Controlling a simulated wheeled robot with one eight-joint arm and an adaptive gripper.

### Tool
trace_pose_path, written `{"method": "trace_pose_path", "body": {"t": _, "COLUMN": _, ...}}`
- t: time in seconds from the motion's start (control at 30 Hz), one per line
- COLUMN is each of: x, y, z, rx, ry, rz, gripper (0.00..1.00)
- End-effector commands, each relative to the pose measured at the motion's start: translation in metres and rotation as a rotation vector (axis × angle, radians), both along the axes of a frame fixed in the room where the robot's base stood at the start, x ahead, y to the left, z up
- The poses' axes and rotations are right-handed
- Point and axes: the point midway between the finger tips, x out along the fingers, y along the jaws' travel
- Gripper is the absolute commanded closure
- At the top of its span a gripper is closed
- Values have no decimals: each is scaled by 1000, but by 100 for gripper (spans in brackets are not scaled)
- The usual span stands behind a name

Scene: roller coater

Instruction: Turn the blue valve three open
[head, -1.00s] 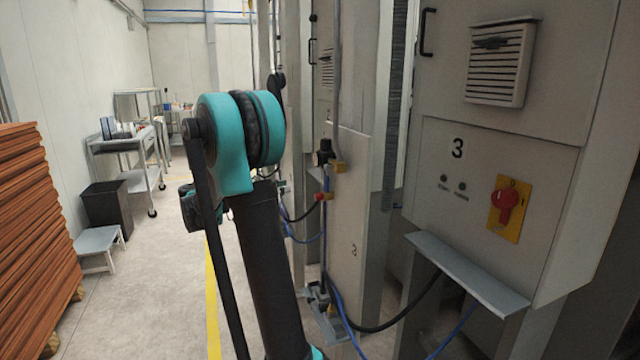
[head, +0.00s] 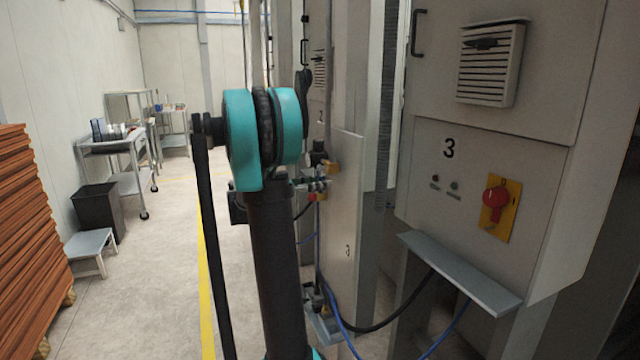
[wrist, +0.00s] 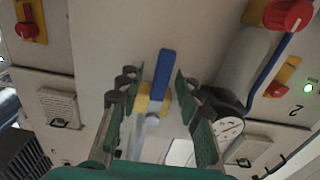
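The blue valve handle (wrist: 164,68) shows in the wrist view as a narrow blue lever on a yellow and grey valve body (wrist: 151,103). It lies between the two green-padded fingers of my gripper (wrist: 156,80), which are open on either side of it. I see a gap on both sides of the lever. The blue lever itself cannot be made out there, as my arm and gripper crowd that spot.
A pressure gauge (wrist: 230,128) and grey regulator stand close to the right finger in the wrist view. A cabinet with a red rotary switch (head: 495,197) and a grey ledge (head: 460,272) is at right. The floor aisle at left is open.

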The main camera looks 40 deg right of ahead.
Motion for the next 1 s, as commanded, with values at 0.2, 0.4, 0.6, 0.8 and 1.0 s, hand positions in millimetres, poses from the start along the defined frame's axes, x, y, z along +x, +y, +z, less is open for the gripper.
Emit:
{"method": "trace_pose_path", "body": {"t": 0.2, "x": 0, "y": -1, "z": 0, "rx": 0, "ry": 0, "rz": 0, "gripper": 65}}
{"method": "trace_pose_path", "body": {"t": 0.4, "x": 0, "y": 0, "z": 0, "rx": 0, "ry": 0, "rz": 1, "gripper": 84}}
{"method": "trace_pose_path", "body": {"t": 0.6, "x": 0, "y": 0, "z": 0, "rx": 0, "ry": 0, "rz": 1, "gripper": 100}}
{"method": "trace_pose_path", "body": {"t": 0.8, "x": 0, "y": 0, "z": 0, "rx": 0, "ry": 0, "rz": 1, "gripper": 100}}
{"method": "trace_pose_path", "body": {"t": 1.0, "x": 0, "y": 0, "z": 0, "rx": 2, "ry": 8, "rz": 1, "gripper": 100}}
